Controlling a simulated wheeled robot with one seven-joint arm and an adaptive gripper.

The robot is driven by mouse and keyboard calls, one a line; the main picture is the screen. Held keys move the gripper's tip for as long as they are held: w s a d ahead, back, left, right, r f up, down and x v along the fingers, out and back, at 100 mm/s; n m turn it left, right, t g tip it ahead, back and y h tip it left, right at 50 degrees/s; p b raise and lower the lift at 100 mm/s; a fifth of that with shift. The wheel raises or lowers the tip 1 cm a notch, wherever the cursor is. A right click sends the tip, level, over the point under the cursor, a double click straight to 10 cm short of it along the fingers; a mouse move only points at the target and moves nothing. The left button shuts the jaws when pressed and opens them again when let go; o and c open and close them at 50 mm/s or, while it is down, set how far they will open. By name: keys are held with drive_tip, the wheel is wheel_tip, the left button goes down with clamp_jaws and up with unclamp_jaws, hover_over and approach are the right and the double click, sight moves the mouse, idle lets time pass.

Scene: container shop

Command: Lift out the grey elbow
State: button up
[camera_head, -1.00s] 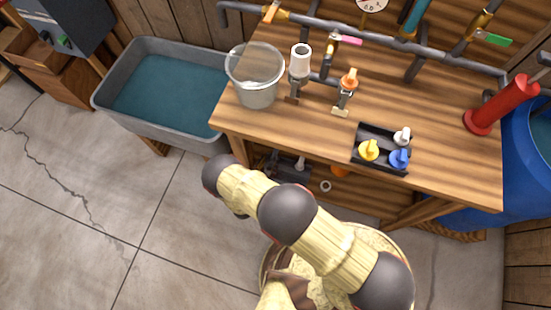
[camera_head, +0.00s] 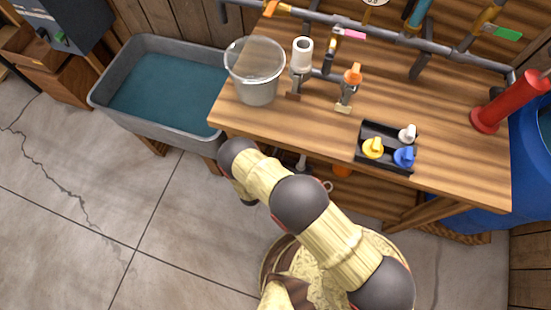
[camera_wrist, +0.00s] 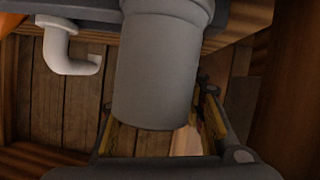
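A large grey cylindrical pipe piece (camera_wrist: 158,75) with a wider collar fills the middle of the wrist view. It looks like part of the grey elbow, but no bend shows and its upper end is cut off. My gripper (camera_wrist: 168,138) has its fingers apart on either side of the lower part of this piece. A gap shows at the right finger; contact on the left cannot be told. A white elbow (camera_wrist: 72,58) hangs to the left, by a dark tray edge (camera_wrist: 95,14). In the head view my arm hides the gripper.
The wooden workbench (camera_head: 440,115) overhangs the lower shelf area. On it stand a clear bucket (camera_head: 256,75), upright fittings, a black tray (camera_head: 377,132) with coloured valves and a red pump (camera_head: 497,105). A water trough (camera_head: 110,105) stands left; open floor lies in front.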

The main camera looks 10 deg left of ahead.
clamp_jaws()
idle(0.7)
